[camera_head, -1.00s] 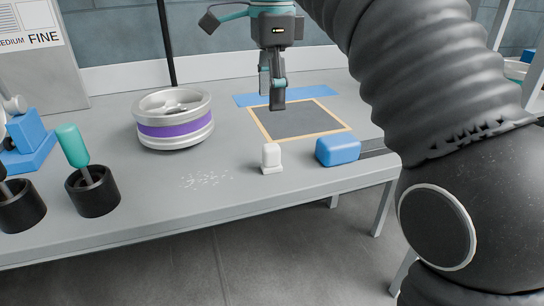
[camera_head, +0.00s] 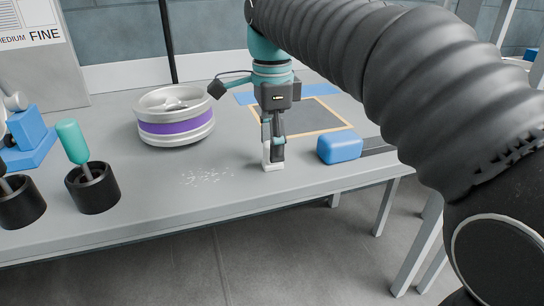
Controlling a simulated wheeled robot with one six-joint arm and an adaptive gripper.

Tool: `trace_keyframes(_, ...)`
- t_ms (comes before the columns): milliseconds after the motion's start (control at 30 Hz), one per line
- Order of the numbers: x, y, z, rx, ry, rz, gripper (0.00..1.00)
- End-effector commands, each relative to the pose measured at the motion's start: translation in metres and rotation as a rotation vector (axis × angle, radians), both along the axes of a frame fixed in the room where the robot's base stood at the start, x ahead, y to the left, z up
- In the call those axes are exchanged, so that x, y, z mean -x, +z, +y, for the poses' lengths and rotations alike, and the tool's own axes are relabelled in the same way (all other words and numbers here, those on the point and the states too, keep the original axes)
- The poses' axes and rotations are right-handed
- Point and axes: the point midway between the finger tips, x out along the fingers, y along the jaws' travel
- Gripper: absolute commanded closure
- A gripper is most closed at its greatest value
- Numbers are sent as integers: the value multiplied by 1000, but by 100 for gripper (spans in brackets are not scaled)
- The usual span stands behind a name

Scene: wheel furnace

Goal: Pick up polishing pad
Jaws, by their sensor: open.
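The small white piece with an upright grip and a flat base, which looks like the polishing pad (camera_head: 267,167), stands near the front edge of the grey table. My gripper (camera_head: 273,152) points straight down over it, with the fingers at its upright grip. The jaws are open. The fingers hide much of the grip, and I cannot tell whether they touch it. The white base shows below the fingertips, resting on the table.
A blue block (camera_head: 339,149) lies close on the right. A dark mat with a tan border (camera_head: 330,117) lies behind. A wheel with a purple band (camera_head: 176,128) stands left, and black cups (camera_head: 92,192) stand far left. White specks (camera_head: 207,176) lie on the table (camera_head: 140,213).

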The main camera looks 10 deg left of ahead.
Motion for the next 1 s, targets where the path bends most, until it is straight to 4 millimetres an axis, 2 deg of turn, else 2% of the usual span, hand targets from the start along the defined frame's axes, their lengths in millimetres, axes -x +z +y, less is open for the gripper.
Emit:
trace_keyframes(100, 0, -18, -1, 1, 0, 2, 40)
trace_keyframes(200, 0, -27, -1, 0, 0, 1, 40)
trace_keyframes(500, 0, -30, -1, 0, 0, -1, 40)
trace_keyframes(733, 0, -30, -1, 0, 0, -1, 97)
trace_keyframes(767, 0, -30, -1, 0, 0, 0, 100)
trace_keyframes(1000, 0, -30, -1, 0, 0, -1, 100)
